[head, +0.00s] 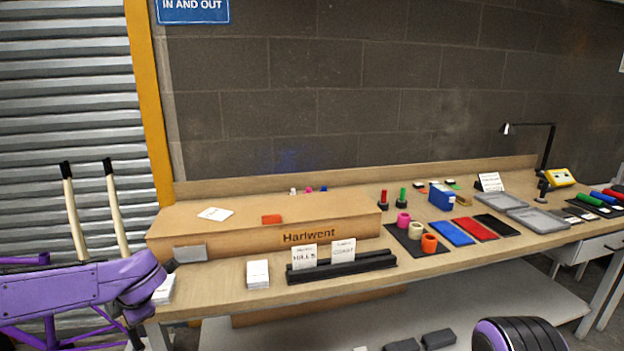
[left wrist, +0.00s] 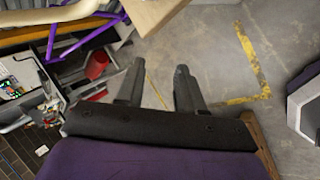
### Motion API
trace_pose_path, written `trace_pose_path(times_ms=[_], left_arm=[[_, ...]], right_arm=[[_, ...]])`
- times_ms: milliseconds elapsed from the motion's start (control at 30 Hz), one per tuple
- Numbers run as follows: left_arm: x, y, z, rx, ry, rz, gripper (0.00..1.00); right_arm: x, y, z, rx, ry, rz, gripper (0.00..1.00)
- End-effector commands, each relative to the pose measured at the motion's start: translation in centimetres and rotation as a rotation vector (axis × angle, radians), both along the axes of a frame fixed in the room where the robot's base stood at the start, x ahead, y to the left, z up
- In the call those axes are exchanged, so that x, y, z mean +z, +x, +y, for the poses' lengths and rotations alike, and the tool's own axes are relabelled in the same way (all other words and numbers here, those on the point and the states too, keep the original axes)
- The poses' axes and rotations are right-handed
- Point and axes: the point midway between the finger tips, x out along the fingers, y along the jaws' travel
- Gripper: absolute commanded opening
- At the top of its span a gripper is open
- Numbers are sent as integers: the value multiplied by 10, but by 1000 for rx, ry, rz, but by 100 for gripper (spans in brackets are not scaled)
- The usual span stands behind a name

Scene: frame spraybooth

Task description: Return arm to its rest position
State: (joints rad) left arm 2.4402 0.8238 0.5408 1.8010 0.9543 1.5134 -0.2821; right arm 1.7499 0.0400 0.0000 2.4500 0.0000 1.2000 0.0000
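My left arm (head: 80,290) comes in from the left in the head view, purple, in front of the workbench's left end. Its gripper cannot be made out clearly there. In the left wrist view my left gripper (left wrist: 158,88) shows two dark fingers spread apart with nothing between them, above bare concrete floor. A purple and black rounded part of my own body shows at the bottom right of the head view. My right gripper is not in view.
The workbench (head: 225,283) runs along the wall. On it are a Harlwent cardboard box (head: 345,233), a black card holder (head: 342,266), coloured rolls, mats and grey trays (head: 540,219). Cream poles (head: 118,210) stand at left. The floor (left wrist: 215,50) under the gripper is clear.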

Motion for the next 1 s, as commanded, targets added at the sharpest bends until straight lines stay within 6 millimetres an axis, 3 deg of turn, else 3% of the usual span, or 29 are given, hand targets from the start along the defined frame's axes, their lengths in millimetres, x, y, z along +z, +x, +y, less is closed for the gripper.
trace_pose_path(times_ms=[33,100,167,267,400,500,600,700,800,1000], left_arm=[[-33,-5,-13,-126,126,32,37],[-79,-18,-33,-340,278,72,37],[-117,-36,-51,-526,367,118,37],[-174,-79,-77,-814,444,213,37],[-238,-162,-102,-1178,463,376,37],[-269,-229,-107,-1403,443,513,37],[-286,-287,-101,-1559,422,646,37],[-297,-325,-91,-1631,411,756,37],[-304,-343,-92,-1667,395,797,37],[-305,-346,-92,-1668,389,801,37]], right_arm=[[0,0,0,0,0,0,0],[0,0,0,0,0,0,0],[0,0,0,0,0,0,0],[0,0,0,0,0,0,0],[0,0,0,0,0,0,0],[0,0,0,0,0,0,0],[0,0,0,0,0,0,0],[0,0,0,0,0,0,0],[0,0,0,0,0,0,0],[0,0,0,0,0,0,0]])
